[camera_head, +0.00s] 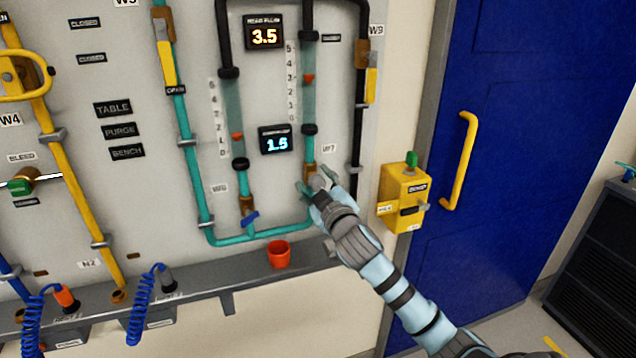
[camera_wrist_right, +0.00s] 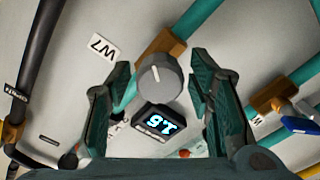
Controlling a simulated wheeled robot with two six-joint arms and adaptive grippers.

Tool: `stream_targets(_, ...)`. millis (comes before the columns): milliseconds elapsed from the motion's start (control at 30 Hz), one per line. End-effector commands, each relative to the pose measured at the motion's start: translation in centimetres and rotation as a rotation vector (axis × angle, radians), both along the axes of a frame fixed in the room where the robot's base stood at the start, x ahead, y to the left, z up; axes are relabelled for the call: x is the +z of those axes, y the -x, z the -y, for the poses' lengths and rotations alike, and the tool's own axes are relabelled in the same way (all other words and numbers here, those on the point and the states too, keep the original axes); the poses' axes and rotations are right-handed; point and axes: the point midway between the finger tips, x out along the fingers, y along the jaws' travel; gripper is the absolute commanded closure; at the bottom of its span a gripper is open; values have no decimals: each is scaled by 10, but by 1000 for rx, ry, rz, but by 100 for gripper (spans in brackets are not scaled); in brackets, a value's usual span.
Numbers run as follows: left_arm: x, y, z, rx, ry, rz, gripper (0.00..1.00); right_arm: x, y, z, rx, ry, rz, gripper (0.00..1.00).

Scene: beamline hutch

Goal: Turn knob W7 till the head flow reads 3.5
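Knob W7 is a round grey knob (camera_wrist_right: 160,80) with a white pointer line, on a brass valve body; its W7 label (camera_head: 328,149) shows on the panel, and again in the wrist view. The upper display (camera_head: 264,33) reads 3.5 in orange; its small caption appears to say head flow. My right gripper (camera_head: 316,186) is at the knob. In the wrist view its fingers (camera_wrist_right: 157,92) stand open either side of the knob, with visible gaps. My left gripper is not in view.
A blue-handled valve (camera_head: 250,219) is left of W7. A red cup (camera_head: 279,254) stands on the ledge below. A yellow box (camera_head: 404,198) with a green knob and a blue door (camera_head: 520,140) are to the right.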

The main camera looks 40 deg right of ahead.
Motion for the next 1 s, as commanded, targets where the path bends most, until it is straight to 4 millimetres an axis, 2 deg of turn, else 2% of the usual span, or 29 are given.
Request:
stream_targets(267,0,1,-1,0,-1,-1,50,0,1,0,1,1,0,49)
stream_targets(367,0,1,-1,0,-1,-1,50,0,9,-3,1,3,0,49)
stream_targets(467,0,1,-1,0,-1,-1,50,0,29,-11,3,5,-1,49)
stream_targets(600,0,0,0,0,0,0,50,-1,67,-24,4,5,-3,49)
stream_targets(733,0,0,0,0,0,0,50,0,97,-34,3,3,-2,49)
stream_targets(833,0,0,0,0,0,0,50,0,110,-38,1,3,-2,49)
stream_targets(1000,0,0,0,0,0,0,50,0,115,-40,1,0,1,49)
